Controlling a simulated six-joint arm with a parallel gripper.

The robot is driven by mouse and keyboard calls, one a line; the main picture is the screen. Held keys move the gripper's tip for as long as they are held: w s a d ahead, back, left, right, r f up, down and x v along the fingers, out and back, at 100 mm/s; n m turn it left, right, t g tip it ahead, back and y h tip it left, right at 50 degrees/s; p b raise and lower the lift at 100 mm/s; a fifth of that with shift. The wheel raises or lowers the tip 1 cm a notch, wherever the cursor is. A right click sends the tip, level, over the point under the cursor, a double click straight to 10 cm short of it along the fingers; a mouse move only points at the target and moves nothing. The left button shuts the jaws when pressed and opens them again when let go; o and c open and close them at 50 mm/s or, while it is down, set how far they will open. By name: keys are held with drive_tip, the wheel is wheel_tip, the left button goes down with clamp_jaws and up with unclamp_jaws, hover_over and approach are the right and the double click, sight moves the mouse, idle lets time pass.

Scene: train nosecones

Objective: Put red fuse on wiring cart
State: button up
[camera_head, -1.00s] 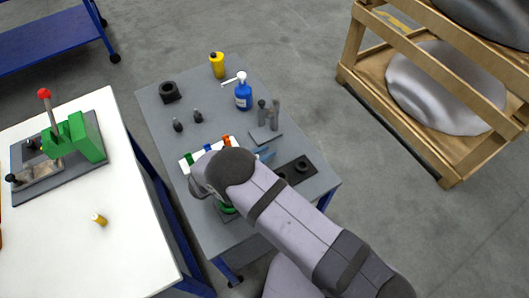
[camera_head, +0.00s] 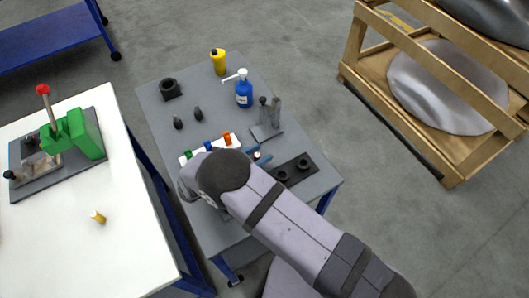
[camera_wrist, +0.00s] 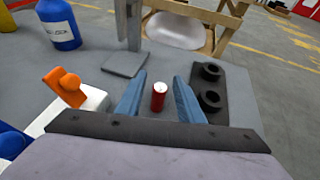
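The red fuse (camera_wrist: 159,96), a small red cylinder with a pale top, stands upright between the two blue fingers of my gripper (camera_wrist: 159,97) in the wrist view. Gaps show on both sides of it, so my gripper is open around it. In the head view my arm hides most of the gripper; a blue finger and the fuse's pale top (camera_head: 257,156) show just past the wrist. The fuse is over a grey-topped wheeled table (camera_head: 220,105). Which surface is the wiring cart, I cannot tell.
A black two-ring holder (camera_head: 293,172) is right of the gripper, a grey upright stand (camera_head: 268,130) beyond it. A white rack (camera_head: 215,144) with coloured clips lies left. A blue bottle (camera_head: 243,95) stands farther back. The white table (camera_head: 110,260) has a yellow cylinder (camera_head: 98,217) and free room.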

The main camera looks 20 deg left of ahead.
drive_tip(key=b+v, duration=0.2)
drive_tip(key=v, duration=0.6)
drive_tip(key=shift+s+a+r+b, duration=0.15)
drive_tip(key=shift+s+b, duration=0.2)
drive_tip(key=w+d+m+g, duration=0.1)
drive_tip(key=d, duration=0.2)
drive_tip(key=w+d+r+m+g+h, duration=0.1)
drive_tip(key=d+m+g, duration=0.1)
drive_tip(key=d, duration=0.1)
drive_tip(key=w+d+m+g, duration=0.1)
drive_tip(key=d+m, duration=0.1)
drive_tip(key=d, duration=0.2)
drive_tip(key=shift+w+r+h, duration=0.1)
drive_tip(key=shift+r+h, duration=0.2)
drive_tip(key=s+d+r+m+g+y, duration=0.2)
drive_tip(key=s+d+m+g+y, duration=0.1)
drive_tip(key=d+m, duration=0.9)
drive_tip(key=s+d+r+m+g+y, duration=0.2)
drive_tip(key=s+d+m+g+y, duration=0.2)
drive_tip(key=s+d+m, duration=0.4)
drive_tip(key=shift+s+d+m+y, duration=0.25)
drive_tip(key=shift+d+m+y, duration=0.55)
drive_tip(key=shift+d+m, duration=1.45)
drive_tip(key=shift+a+r, duration=0.1)
drive_tip(key=shift+a, duration=0.15)
